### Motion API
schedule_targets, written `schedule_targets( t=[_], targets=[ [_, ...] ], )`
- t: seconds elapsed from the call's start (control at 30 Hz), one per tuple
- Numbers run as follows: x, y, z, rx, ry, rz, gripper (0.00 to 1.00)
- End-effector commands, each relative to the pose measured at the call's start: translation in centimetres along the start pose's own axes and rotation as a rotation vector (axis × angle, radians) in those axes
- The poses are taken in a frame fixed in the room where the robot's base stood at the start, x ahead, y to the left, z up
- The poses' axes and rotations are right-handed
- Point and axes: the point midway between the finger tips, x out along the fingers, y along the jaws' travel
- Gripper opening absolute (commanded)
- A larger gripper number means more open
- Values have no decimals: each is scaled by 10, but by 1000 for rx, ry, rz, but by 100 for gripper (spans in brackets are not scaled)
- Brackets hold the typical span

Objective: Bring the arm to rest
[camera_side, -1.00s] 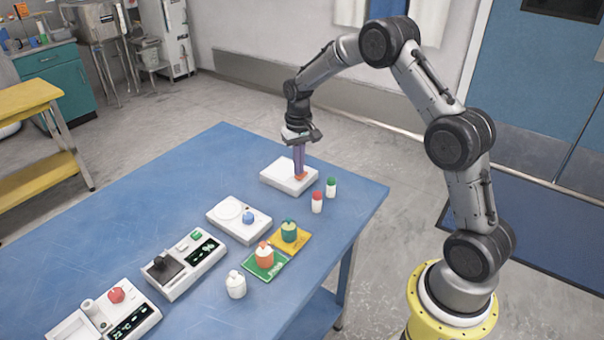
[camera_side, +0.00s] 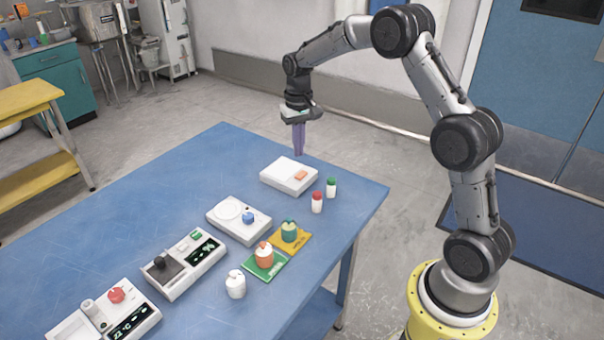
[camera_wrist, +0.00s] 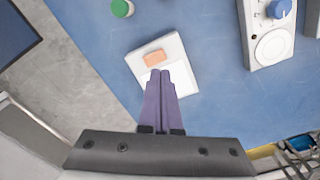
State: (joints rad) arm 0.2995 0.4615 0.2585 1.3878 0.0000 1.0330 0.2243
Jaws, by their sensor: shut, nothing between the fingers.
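My gripper (camera_side: 298,150) has purple fingers that are shut with nothing between them. It hangs pointing down above the far end of the blue table, over the back of a white box with an orange button (camera_side: 289,176). In the side view the fingertips appear clear of the box. In the wrist view my gripper (camera_wrist: 161,76) overlaps the near part of the same white box (camera_wrist: 176,47), whose orange button (camera_wrist: 154,58) shows just beyond the fingertips.
On the blue table (camera_side: 130,215) stand a white device with a blue knob (camera_side: 239,219), two devices with displays (camera_side: 184,265) (camera_side: 105,312), a white jar (camera_side: 235,284), orange and green containers on mats (camera_side: 264,255), and red- and green-capped bottles (camera_side: 317,202). Air around the gripper is clear.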

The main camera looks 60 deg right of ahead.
Motion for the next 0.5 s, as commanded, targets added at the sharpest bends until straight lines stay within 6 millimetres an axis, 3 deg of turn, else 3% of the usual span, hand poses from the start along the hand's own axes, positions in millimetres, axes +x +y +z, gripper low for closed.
schedule_targets(
  t=[0.17, 0.27, 0.37, 0.5],
  targets=[
    [0, -1, 0, -2, 0, 0, 0],
    [-14, -8, 0, -16, 29, -7, 0],
    [-52, -20, 5, -41, 97, -24, 0],
    [-115, -33, 40, -90, 196, -54, 0]
  ],
)
